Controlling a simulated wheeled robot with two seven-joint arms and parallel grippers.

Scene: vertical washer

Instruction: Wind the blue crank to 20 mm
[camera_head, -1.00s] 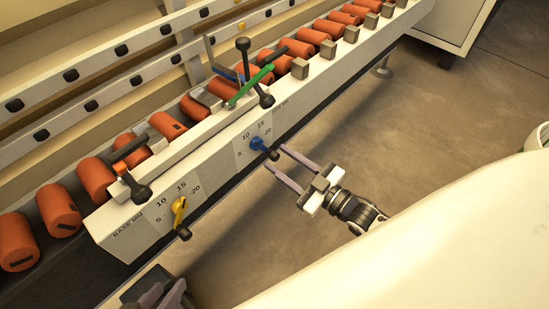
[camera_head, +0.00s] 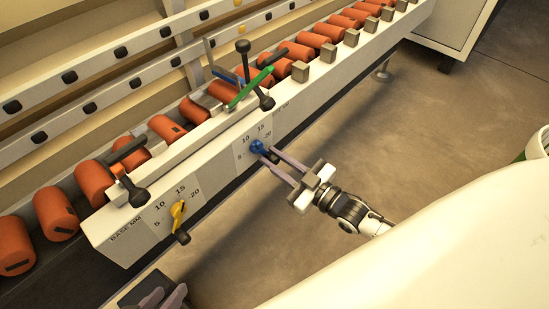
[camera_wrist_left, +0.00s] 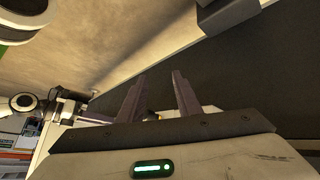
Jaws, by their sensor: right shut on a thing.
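The blue crank (camera_head: 257,146) sits on the machine's slanted front face, beside a printed scale with 5, 10, 15 and 20. Its dark knob points down and right. My right gripper (camera_head: 266,155) is shut on the crank, its two long fingers either side of the knob end, which they partly hide. The exact setting cannot be read. My left gripper (camera_head: 164,298) is at the bottom edge, away from the cranks. In the left wrist view its fingers (camera_wrist_left: 159,75) stand apart with nothing seen held between them.
A yellow crank (camera_head: 178,210) with its own scale is further left on the same face. A green lever (camera_head: 250,89) and black-knobbed handles stand above. Several orange rollers (camera_head: 56,213) line the trough behind. The floor (camera_head: 430,130) right of the machine is open.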

